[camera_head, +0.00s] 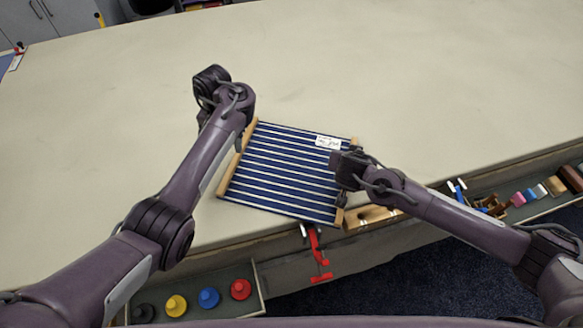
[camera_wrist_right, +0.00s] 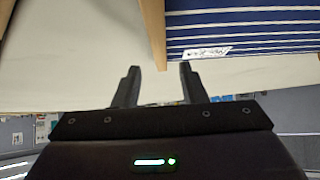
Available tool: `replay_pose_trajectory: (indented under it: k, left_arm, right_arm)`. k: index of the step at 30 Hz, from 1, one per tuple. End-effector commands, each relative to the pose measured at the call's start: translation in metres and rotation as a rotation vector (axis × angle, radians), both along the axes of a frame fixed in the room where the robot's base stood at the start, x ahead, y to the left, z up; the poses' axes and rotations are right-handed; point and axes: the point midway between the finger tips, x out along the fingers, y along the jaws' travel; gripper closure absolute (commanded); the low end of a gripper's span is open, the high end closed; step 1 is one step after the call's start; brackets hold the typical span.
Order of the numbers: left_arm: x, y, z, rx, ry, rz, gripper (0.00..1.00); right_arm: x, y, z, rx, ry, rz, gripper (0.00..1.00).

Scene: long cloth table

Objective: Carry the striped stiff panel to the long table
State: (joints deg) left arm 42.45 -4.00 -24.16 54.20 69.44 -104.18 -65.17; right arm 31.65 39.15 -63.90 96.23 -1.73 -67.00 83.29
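The striped panel (camera_head: 285,172), dark blue with thin white stripes and a white label, lies on the long table (camera_head: 430,80) near its front edge. Wooden bars run along its left and right sides. My left gripper (camera_head: 208,85) is beyond the panel's upper left corner, apart from it; its fingers are not clear. My right gripper (camera_head: 343,165) is at the panel's right bar and hides part of it. In the right wrist view, its fingers (camera_wrist_right: 158,80) are apart, with the end of a wooden bar (camera_wrist_right: 153,30) in line with the gap, and the striped panel (camera_wrist_right: 240,28) beside it.
A red clamp (camera_head: 317,252) hangs at the table's front edge below the panel. An open drawer with coloured pegs (camera_head: 208,298) is at the lower left. Another with small blocks (camera_head: 530,194) is at the right. The table behind the panel is clear.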

Motion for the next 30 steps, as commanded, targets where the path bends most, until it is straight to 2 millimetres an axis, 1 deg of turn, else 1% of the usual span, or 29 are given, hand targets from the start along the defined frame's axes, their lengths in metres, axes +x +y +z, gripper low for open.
replay_pose_trajectory:
  k: [1,6,12,16,30]
  left_arm:
    - [0.0,0.0,0.0,0.0,0.0,0.0,0.62]
    - [0.0,0.0,0.0,0.0,0.0,0.0,0.62]
    - [0.0,0.0,0.0,0.0,0.0,0.0,0.62]
    - [0.0,0.0,0.0,0.0,0.0,0.0,0.62]
    - [0.0,0.0,0.0,0.0,0.0,0.0,0.62]
  right_arm:
    - [-0.008,0.002,0.008,0.002,0.0,0.001,0.62]
    - [-0.03,0.009,0.031,0.001,0.0,0.001,0.62]
    - [-0.045,0.013,0.047,-0.001,0.0,-0.001,0.62]
    - [-0.047,0.014,0.05,-0.001,0.0,-0.001,0.62]
    - [-0.047,0.014,0.05,-0.001,0.0,-0.001,0.62]
